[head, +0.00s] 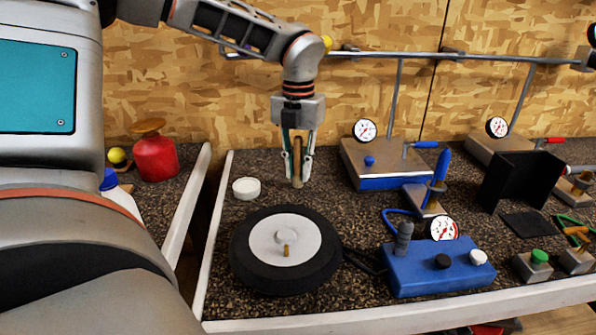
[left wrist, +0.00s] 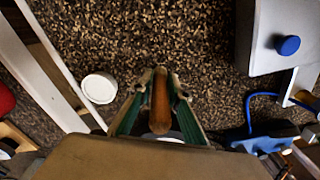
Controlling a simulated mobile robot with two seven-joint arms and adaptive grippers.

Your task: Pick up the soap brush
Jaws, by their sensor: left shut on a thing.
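The soap brush (head: 297,168) appears as a slim brown wooden piece held upright between the fingers of my left gripper (head: 298,160). In the left wrist view, its rounded wooden end (left wrist: 160,108) lies between the green-sided fingers of the left gripper (left wrist: 160,90). The fingers are shut on it from both sides. I cannot make out bristles. The gripper points down above the speckled bench top, behind the black wheel and to the right of a small white round container. My right gripper is not in view.
The wheel (head: 255,272) lies at the front left of the bench (head: 330,215). The white round container (head: 246,187) stands near the left edge. A blue-based gauge device (head: 385,165) is at the right. A blue control box (head: 440,272) is at front. A rail (head: 400,54) runs along the wall behind.

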